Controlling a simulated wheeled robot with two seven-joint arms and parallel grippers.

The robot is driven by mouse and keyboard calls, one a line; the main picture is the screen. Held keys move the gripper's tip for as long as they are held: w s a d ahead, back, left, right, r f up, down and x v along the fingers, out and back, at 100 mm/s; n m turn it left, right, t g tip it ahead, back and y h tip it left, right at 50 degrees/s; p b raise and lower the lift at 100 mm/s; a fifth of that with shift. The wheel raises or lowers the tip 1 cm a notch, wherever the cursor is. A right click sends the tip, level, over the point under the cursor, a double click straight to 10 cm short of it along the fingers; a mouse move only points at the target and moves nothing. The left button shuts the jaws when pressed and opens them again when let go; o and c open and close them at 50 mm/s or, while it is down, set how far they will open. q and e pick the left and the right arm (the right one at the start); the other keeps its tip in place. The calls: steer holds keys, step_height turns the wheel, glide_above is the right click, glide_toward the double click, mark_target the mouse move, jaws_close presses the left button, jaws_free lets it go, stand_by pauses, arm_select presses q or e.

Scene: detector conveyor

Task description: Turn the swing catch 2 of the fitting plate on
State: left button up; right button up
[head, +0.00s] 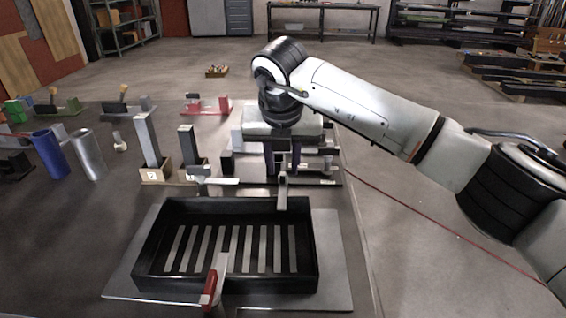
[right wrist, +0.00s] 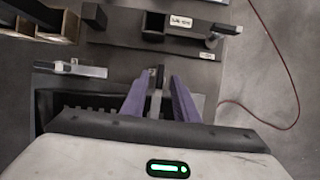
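My right gripper (head: 282,158) points down over the back edge of the black tray. In the right wrist view its two purple fingers (right wrist: 160,82) stand apart, with a narrow grey and black upright piece (right wrist: 157,92) between them; I see gaps beside it and cannot tell whether either finger touches it. This piece shows in the head view as a grey bar (head: 283,190) below the fingers. A dark fitting plate (right wrist: 120,42) lies behind, with a labelled block (right wrist: 181,22) and a grey-ended catch (right wrist: 224,30). Which catch is number 2 is not readable. My left gripper is not in view.
The slotted black tray (head: 150,235) sits on a grey board (head: 335,255), with a red-handled clamp (head: 210,288) at its front. Numbered wooden holders (head: 155,176) with tall grey bars stand to the left. A red cable (head: 420,212) runs across the floor at right.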

mark_target(283, 195)
steer(key=v, duration=1)
steer(key=shift+s, duration=0.1)
